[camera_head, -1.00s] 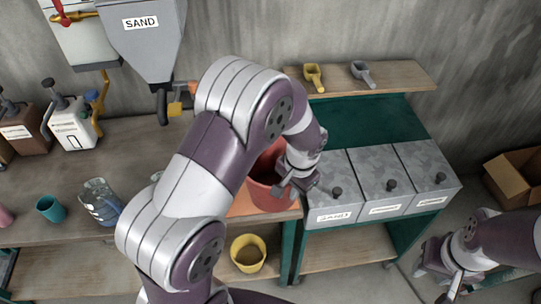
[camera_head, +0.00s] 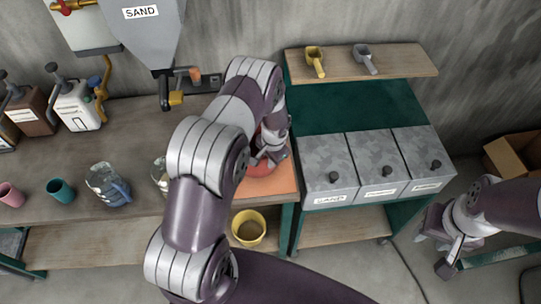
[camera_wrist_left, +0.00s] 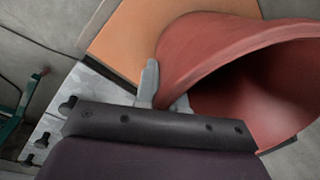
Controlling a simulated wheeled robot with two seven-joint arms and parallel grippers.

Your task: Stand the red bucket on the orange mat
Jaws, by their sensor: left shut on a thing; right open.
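The red bucket (camera_head: 260,168) is largely hidden behind my left arm in the head view. Its rim and hollow inside show large in the left wrist view (camera_wrist_left: 215,50). My left gripper (camera_head: 270,154) is shut on the bucket's rim, and its fingers also show in the left wrist view (camera_wrist_left: 163,92). The orange mat (camera_head: 282,184) lies at the right end of the wooden bench, with the bucket over it. I cannot tell whether the bucket's base touches the mat. My right gripper (camera_head: 447,255) is open and empty, low at the right.
Grey lidded bins (camera_head: 378,165) stand right of the mat. A sand hopper (camera_head: 142,40) hangs behind the bench. A glass jug (camera_head: 107,184) and a teal cup (camera_head: 61,190) stand at the left. A yellow bucket (camera_head: 248,228) is on the lower shelf.

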